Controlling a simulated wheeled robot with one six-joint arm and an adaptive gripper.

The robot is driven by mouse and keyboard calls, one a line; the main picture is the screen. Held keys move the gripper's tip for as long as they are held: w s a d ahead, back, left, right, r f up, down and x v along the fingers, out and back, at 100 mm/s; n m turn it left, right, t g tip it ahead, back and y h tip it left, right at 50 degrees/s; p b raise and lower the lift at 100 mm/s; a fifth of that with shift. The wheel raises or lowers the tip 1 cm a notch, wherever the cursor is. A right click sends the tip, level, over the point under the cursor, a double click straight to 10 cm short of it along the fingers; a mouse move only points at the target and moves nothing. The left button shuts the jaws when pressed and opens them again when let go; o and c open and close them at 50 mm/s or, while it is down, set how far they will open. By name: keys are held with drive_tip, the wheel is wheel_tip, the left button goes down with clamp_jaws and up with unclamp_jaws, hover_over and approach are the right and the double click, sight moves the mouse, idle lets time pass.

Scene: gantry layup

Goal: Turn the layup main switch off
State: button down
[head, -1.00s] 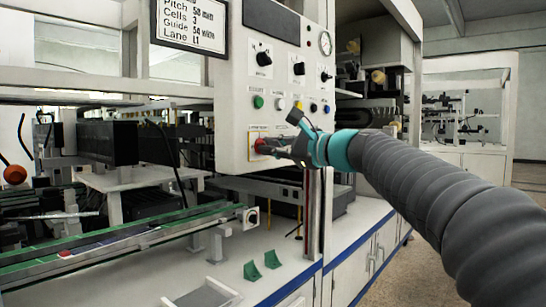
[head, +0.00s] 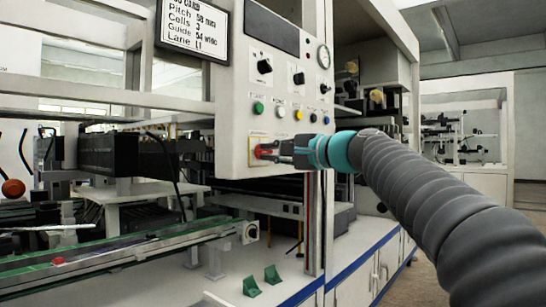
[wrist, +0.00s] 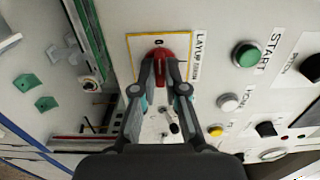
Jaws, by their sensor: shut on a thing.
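The layup main switch is a red rotary handle (wrist: 158,55) on a yellow-edged plate (wrist: 133,50) labelled LAYUP in the wrist view. In the head view the red handle (head: 259,151) shows at the lower left of the white control panel (head: 236,110). My gripper (wrist: 160,62) is shut on the red handle, with a finger on each side of it. In the head view my gripper (head: 270,150) reaches the handle from the right. The fingers hide part of the handle, so I cannot tell its exact angle.
Above the switch are a green START button (head: 258,108), white (head: 280,111) and yellow (head: 298,114) buttons, and black knobs (head: 264,66). A gauge (head: 323,56) is at upper right. Green brackets (head: 271,274) stand on the bench below.

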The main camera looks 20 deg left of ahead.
drive_tip(key=shift+f, duration=0.1)
idle(0.4)
drive_tip(key=c, duration=1.2)
unclamp_jaws()
drive_tip(key=shift+s+a, duration=0.1)
drive_tip(key=shift+s+d, duration=0.1)
drive_tip(key=shift+d, duration=0.45)
drive_tip(key=v, duration=1.1)
